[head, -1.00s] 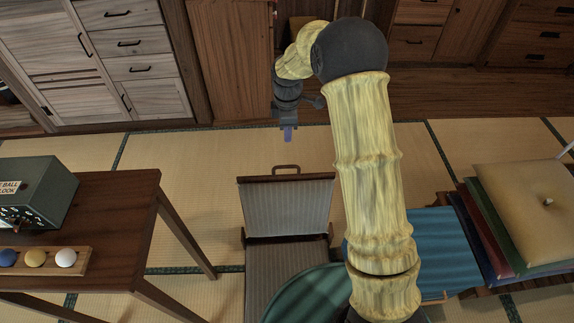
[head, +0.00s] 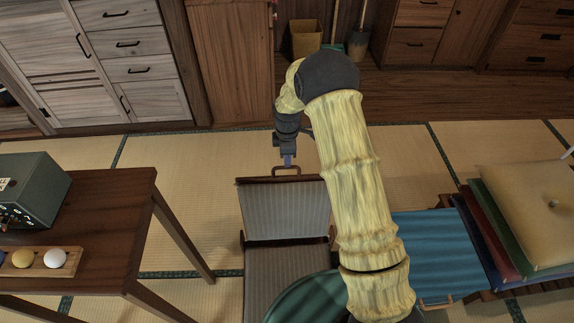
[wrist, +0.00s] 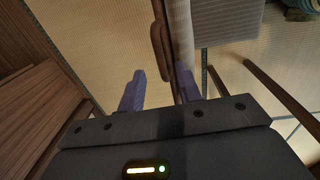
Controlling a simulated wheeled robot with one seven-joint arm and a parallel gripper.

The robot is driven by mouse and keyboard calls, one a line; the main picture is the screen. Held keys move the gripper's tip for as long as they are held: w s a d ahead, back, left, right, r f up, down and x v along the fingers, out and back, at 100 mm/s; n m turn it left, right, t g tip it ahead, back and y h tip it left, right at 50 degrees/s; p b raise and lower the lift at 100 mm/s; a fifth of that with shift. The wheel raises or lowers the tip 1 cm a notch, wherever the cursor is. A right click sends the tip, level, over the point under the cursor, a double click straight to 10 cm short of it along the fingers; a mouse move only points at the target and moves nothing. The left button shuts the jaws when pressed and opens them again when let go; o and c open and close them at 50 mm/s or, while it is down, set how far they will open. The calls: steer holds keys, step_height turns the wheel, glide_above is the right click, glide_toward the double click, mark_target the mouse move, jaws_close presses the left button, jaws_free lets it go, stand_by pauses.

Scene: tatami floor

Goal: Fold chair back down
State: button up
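The chair stands low on the tatami, with a striped grey seat (head: 278,275) and a striped grey back (head: 284,212) raised behind it. A wooden loop handle (head: 287,168) sits on the back's top edge. My gripper (head: 288,160) is at this handle, its purple fingers pointing down. In the wrist view, the fingers (wrist: 161,82) are spread apart. The brown handle (wrist: 158,38) appears just beyond the gap between them, with the back's edge (wrist: 181,40) beside the right finger. I cannot tell whether a finger touches it.
A dark wooden table (head: 105,220) with a box and a rack of balls stands left. A green round surface (head: 305,298) partly covers the seat's right side. A blue mat (head: 430,250) and stacked cushions (head: 525,210) lie right. Tatami behind the chair is clear.

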step_height(320, 180, down, 5)
steer(key=shift+w+r+b, duration=0.15)
steer(key=shift+r+b, duration=0.05)
steer(key=shift+b, duration=0.2)
jaws_close()
